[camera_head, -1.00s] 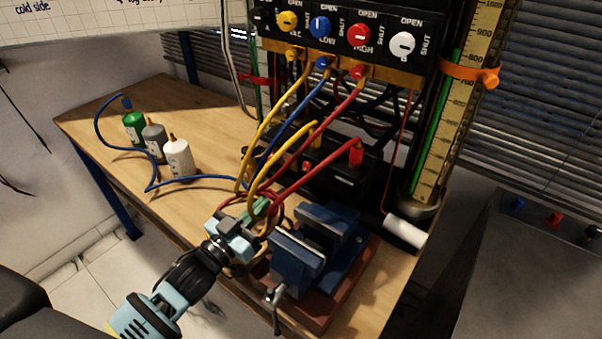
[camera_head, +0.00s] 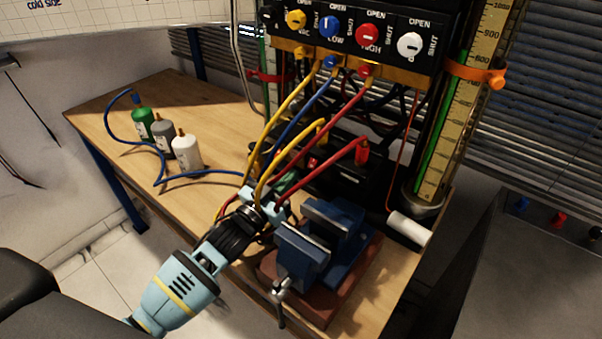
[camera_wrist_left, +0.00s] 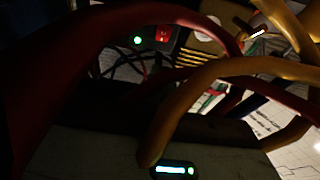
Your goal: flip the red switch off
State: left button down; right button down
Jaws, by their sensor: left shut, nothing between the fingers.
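The red switch (camera_head: 313,162) is a small red rocker on the front of a black box (camera_head: 349,185) behind the hoses, below the valve panel. In the left wrist view the red switch (camera_wrist_left: 162,35) is near the top, beside a green light. Whether it is on or off is too small to tell. My left gripper (camera_head: 287,181) is shut and empty, among the hoses in front of the box, short of the switch and to its lower left. Hoses partly cover it. My right gripper is not in view.
Yellow, blue and red hoses (camera_head: 322,180) hang from the valve panel (camera_head: 350,40) around my gripper. A blue vise (camera_head: 325,240) stands close to its right. Several bottles (camera_head: 186,150) stand to the left on the wooden table (camera_head: 215,115), with bare tabletop behind them.

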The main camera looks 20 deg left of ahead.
aim_at(312, 163)
pick_arm(q)
jog(key=shift+w+d+f, duration=0.3)
jog(key=shift+w+f, duration=0.05)
jog(key=shift+w, duration=0.45)
jog(key=shift+w+d+f, duration=0.3)
jog(key=shift+w+f, duration=0.1)
jog(key=shift+w, duration=0.4)
jog(key=shift+w+d+f, duration=0.3)
jog(key=shift+w+f, duration=0.05)
jog(key=shift+w, duration=0.45)
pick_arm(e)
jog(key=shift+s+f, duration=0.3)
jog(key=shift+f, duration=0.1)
